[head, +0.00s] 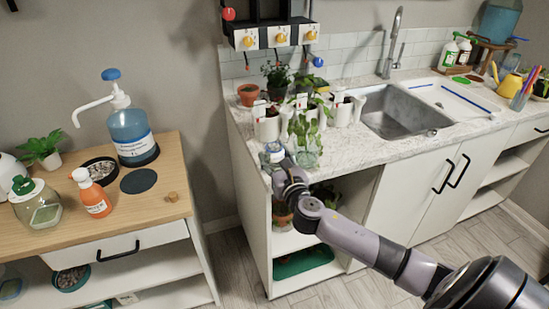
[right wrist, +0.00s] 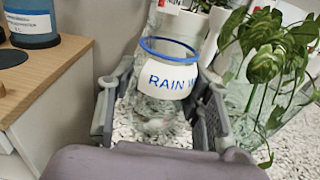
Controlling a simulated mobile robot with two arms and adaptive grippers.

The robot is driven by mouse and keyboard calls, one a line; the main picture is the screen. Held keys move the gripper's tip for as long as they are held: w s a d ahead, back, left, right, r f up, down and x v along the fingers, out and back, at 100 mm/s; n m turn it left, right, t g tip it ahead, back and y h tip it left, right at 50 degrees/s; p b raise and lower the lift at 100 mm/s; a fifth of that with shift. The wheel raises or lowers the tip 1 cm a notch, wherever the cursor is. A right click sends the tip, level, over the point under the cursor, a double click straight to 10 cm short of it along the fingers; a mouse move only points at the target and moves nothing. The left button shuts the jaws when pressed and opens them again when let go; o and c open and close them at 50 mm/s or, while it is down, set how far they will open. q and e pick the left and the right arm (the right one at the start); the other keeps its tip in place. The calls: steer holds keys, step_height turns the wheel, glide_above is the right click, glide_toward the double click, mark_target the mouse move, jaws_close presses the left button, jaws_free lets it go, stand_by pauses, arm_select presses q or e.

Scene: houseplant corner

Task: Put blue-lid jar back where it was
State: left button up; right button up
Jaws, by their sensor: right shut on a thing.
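The jar with the blue rim (right wrist: 168,78) sits between the fingers of my right gripper (right wrist: 160,112) in the right wrist view. Its white label reads "RAIN W", with the rest cut off. My right gripper (head: 284,170) is shut on it. In the head view the jar (head: 272,152) is at the left front corner of the marble counter (head: 350,145), partly hidden by the gripper. I cannot tell whether its base touches the counter. My left gripper is not in view.
A glass vessel with a leafy cutting (head: 305,150) stands close to the right of the jar. White pots (head: 267,125) stand behind it. The sink (head: 400,112) lies further right. The wooden table (head: 110,215) at left holds a large blue dispenser (head: 130,130) and an orange bottle (head: 93,197).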

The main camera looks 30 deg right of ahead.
steer(key=shift+f, duration=0.15)
steer(key=o, duration=1)
steer(key=shift+s, duration=0.1)
